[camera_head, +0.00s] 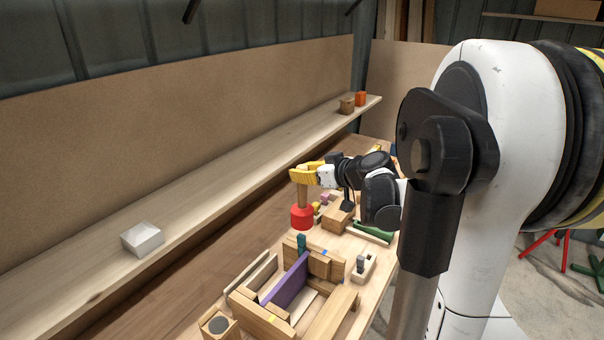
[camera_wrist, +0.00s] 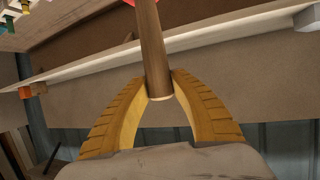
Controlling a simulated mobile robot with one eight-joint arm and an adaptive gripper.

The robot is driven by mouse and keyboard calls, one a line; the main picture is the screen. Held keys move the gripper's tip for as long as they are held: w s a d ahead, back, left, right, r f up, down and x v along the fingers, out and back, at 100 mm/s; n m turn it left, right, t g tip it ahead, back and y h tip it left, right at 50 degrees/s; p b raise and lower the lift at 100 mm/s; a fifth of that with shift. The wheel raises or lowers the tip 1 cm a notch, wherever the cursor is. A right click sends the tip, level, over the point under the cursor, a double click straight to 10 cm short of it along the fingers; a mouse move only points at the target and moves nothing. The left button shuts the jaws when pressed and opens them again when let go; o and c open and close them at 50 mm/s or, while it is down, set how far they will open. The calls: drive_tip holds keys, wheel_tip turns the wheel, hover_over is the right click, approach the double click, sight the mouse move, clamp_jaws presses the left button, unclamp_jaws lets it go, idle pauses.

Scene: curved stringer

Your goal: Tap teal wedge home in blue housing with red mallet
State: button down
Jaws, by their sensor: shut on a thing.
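My gripper (camera_head: 308,174) has yellow fingers and is shut on the wooden handle of the red mallet (camera_head: 302,217). The mallet hangs with its red head down, above and beyond the wooden frame. In the wrist view the handle (camera_wrist: 152,45) runs up between the fingers (camera_wrist: 160,78), and only a sliver of red shows at the top edge. The teal wedge (camera_head: 301,242) stands upright at the far end of the frame, its lower part hidden. Beside it is a wooden block with a blue mark (camera_head: 323,253), which may be the blue housing. The wedge's depth cannot be told.
A purple board (camera_head: 288,283) stands slanted in the wooden frame (camera_head: 262,321). A white box (camera_head: 143,239) is on the long shelf (camera_head: 200,213) at left, which is mostly clear.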

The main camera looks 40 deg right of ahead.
sight(306, 194)
drive_tip(key=shift+f+b, duration=3.2)
drive_tip(key=shift+f, duration=0.35)
wheel_tip(306, 194, up, 5)
drive_tip(key=p, duration=0.4)
drive_tip(key=shift+r, duration=0.15)
wheel_tip(306, 194, up, 4)
drive_tip(key=p, duration=0.3)
drive_tip(key=shift+r, duration=0.1)
